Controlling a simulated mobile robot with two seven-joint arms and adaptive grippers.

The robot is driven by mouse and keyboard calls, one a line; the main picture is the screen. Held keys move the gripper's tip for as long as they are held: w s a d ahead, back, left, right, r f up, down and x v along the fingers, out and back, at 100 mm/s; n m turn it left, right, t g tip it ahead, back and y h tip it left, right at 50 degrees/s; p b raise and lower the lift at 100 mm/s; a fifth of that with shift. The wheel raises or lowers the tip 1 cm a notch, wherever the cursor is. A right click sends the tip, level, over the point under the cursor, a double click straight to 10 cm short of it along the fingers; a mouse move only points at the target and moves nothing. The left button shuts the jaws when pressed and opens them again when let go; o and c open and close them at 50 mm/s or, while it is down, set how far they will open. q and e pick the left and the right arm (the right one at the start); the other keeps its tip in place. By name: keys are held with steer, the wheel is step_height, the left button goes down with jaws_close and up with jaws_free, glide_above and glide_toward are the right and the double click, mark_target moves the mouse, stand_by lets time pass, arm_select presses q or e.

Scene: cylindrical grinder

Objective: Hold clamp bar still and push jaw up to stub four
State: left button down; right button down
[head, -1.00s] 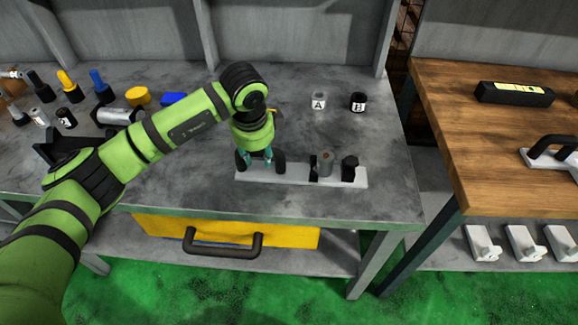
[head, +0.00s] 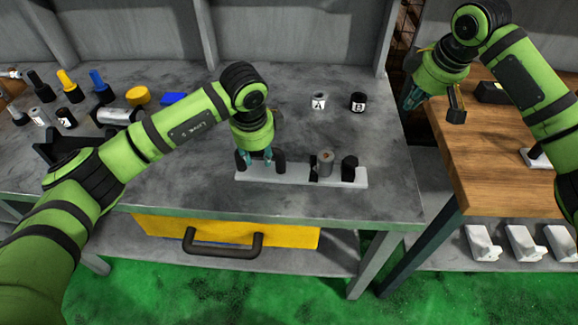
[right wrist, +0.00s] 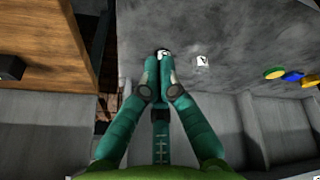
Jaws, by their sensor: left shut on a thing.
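The clamp bar (head: 290,176) is a pale flat strip lying near the front edge of the grey bench. My left gripper (head: 257,163) is shut on the bar's left end, where dark rounded parts stand at both sides of the fingers. A grey cylinder (head: 325,164) stands upright on the bar's right half, with a dark block (head: 314,170) against its left side. A black upright piece (head: 349,168) stands at the bar's right end; I cannot tell which dark piece is the jaw. My right gripper (head: 411,100) hangs empty beyond the bench's right edge, its fingers together in the right wrist view (right wrist: 160,88).
Cup A (head: 319,101) and cup B (head: 357,102) stand behind the bar. Several coloured bottles, a yellow disc (head: 138,95) and a blue block (head: 173,98) are at the left. A wooden table (head: 470,160) stands right, across a gap. The bench right of the bar is clear.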

steer(key=s+a+f+n+g, duration=0.3)
steer(key=s+a+f, duration=0.3)
steer(key=a, duration=0.1)
glide_above(362, 175)
steer(key=shift+y, duration=0.4)
steer(key=shift+d+f, duration=0.2)
steer(key=shift+f, duration=3.1)
steer(key=shift+f, duration=1.7)
steer(key=shift+r, duration=0.15)
steer(key=shift+r, duration=1.65)
